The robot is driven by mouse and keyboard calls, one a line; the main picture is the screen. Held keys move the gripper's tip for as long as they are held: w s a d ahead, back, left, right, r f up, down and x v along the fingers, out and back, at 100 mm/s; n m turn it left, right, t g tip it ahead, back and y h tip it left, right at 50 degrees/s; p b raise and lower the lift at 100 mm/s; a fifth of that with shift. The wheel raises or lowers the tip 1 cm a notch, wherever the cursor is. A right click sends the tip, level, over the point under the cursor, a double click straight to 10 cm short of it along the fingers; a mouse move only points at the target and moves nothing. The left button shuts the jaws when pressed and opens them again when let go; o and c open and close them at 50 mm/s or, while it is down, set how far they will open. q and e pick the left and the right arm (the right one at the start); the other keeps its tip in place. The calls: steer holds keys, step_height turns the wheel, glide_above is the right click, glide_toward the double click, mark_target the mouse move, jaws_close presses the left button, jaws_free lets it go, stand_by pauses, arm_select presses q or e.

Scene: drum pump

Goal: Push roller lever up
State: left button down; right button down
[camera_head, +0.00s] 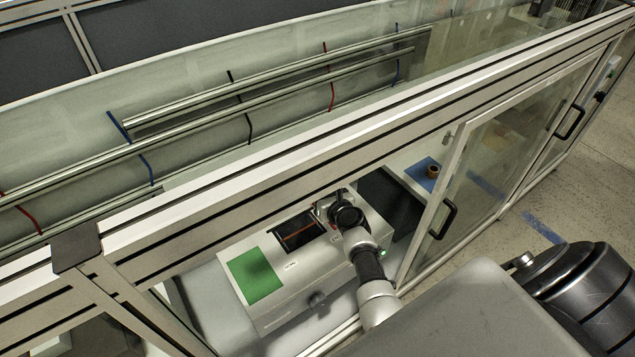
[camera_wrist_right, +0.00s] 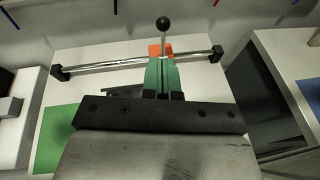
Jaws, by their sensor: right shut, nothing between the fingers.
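The roller lever (camera_wrist_right: 163,24) shows in the right wrist view as a thin upright rod with a black ball on top. My right gripper (camera_wrist_right: 161,64), with green fingers, is shut and empty. Its fingertips overlap the lower part of the lever in the picture; I cannot tell whether they touch it. An orange part (camera_wrist_right: 154,50) shows just behind the fingertips. A silver roller bar (camera_wrist_right: 105,65) runs across behind them between black end blocks. In the head view my right arm reaches into the enclosure over the white machine (camera_head: 285,310), and its wrist hides the lever. My left gripper is not in view.
A green pad (camera_head: 255,275) lies on the machine's left, beside a dark opening (camera_head: 300,232). The enclosure's frame beam (camera_head: 300,165) runs above my arm. A glass door (camera_head: 490,165) stands to the right.

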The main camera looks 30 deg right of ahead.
steer(key=shift+s+a+r, duration=0.1)
steer(key=shift+s+r, duration=0.5)
steer(key=shift+s, duration=0.35)
